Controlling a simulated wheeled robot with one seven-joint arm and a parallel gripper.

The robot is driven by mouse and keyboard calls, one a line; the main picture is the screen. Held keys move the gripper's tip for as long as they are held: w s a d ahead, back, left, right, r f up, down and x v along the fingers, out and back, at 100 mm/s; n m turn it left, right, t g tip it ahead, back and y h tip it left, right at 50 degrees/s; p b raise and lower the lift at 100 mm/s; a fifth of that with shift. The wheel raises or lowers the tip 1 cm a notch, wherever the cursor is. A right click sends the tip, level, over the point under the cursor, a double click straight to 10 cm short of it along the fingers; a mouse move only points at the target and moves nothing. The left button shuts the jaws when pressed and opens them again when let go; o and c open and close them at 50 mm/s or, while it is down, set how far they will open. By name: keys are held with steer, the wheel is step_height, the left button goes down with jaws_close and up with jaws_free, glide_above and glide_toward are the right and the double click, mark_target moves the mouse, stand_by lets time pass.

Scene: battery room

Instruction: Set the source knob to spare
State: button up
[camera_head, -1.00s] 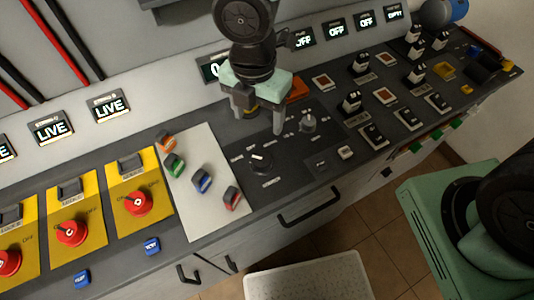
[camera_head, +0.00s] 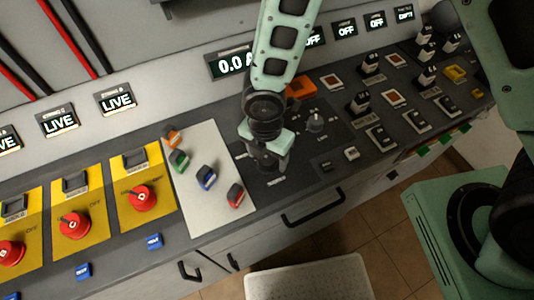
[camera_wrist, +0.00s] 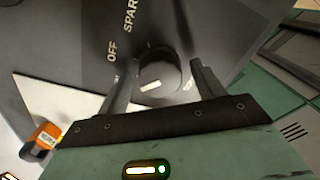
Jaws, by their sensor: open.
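A round dark knob with a white mark (camera_wrist: 160,78) sits on a dark panel in the wrist view, with the words OFF and SPAR, cut off at the edge, printed beside it. Its white mark lies on the side near my gripper; which label it points at I cannot tell. My gripper (camera_wrist: 160,68) is open, one finger on each side of the knob; whether either touches it I cannot tell. In the head view my gripper (camera_head: 268,168) is low over the panel and hides this knob.
A second knob (camera_head: 315,123) stands on the same panel, up and right of my gripper. A pale plate (camera_head: 211,205) with several coloured blocks lies to the left. Red rotary switches on yellow plates (camera_head: 141,197) are further left. Raised switches (camera_head: 358,102) stand to the right.

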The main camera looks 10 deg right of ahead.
steer(key=c, duration=1)
steer(key=shift+m, duration=0.4)
steer(key=m+b, duration=0.2)
steer(key=m, duration=0.2)
steer(key=m+b, duration=0.1)
steer(key=m, duration=0.3)
steer(key=m+b, duration=0.2)
steer(key=m, duration=0.3)
steer(key=shift+y, duration=0.3)
steer(key=shift+m+b, duration=0.35)
steer(key=shift+m, duration=1.65)
